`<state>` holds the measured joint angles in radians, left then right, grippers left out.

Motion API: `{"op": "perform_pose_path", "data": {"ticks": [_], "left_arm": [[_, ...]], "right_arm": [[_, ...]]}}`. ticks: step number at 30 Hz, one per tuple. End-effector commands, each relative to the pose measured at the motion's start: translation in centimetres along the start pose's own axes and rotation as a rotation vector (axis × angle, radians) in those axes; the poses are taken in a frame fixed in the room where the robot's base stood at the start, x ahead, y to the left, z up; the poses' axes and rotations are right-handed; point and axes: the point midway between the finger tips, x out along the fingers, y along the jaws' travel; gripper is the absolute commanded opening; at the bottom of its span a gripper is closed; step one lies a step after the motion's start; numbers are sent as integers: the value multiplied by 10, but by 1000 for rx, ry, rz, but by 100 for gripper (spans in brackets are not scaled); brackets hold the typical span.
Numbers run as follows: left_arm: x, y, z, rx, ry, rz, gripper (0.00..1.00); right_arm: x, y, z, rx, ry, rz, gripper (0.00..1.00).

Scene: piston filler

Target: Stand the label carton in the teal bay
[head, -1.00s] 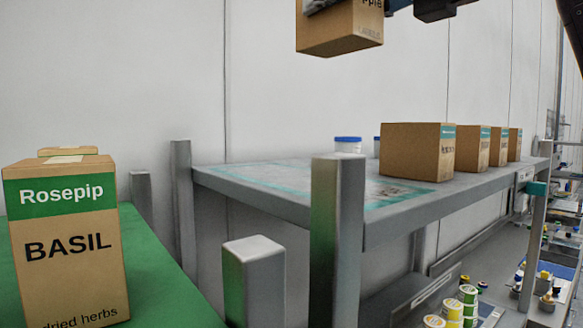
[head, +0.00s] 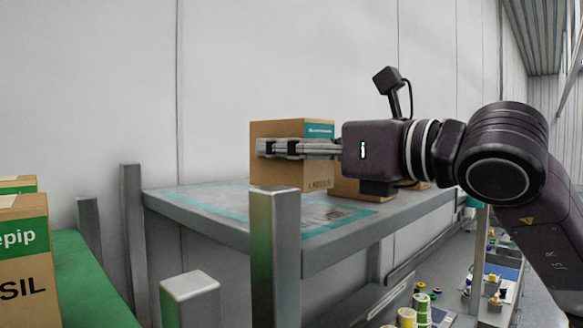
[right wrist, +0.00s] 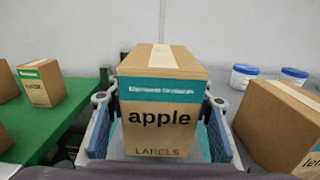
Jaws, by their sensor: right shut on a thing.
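The label carton (head: 278,172) is a brown box with a teal band, held upright at the bay's far side. Its front reads "apple" and "LABELS" in the right wrist view (right wrist: 160,128). My right gripper (head: 270,148) is shut on it, with one finger pad on each side. The teal bay (head: 203,204) is a teal-edged rectangle on the grey table; part of it is hidden by the carton and a post. I cannot tell whether the carton's base touches the table. My left gripper is out of view.
Another brown carton (right wrist: 280,125) stands to the right of the held one. White tubs with blue lids (right wrist: 244,77) stand behind. Rosepip cartons (head: 22,265) stand on a green surface (head: 85,280) at left. Grey posts (head: 275,260) rise before the table.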

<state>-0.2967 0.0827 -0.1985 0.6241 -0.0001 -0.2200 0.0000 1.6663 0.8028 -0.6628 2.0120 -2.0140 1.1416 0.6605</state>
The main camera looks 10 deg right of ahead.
Motion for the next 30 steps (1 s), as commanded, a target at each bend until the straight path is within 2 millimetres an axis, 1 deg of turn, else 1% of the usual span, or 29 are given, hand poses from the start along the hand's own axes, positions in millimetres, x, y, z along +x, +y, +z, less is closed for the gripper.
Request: {"op": "perform_pose_path", "data": {"ticks": [3, 7, 10, 16, 19, 20, 24, 30], "left_arm": [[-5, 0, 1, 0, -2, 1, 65], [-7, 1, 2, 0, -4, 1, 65], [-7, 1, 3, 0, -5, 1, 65], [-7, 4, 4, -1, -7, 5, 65], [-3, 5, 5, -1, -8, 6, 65], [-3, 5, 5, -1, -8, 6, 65], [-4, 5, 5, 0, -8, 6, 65], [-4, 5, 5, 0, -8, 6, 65]], "right_arm": [[0, -1, -17, 0, 4, -2, 13], [0, -1, -31, 0, 2, -1, 13], [0, 0, -34, -1, 0, 0, 13], [0, 0, -34, 0, -1, 0, 13], [0, 0, -36, 0, -1, 1, 13], [0, 0, -37, 0, 2, 1, 48], [0, 0, -36, 0, 3, 0, 64], [0, 0, -36, 0, 2, 0, 65]]}}
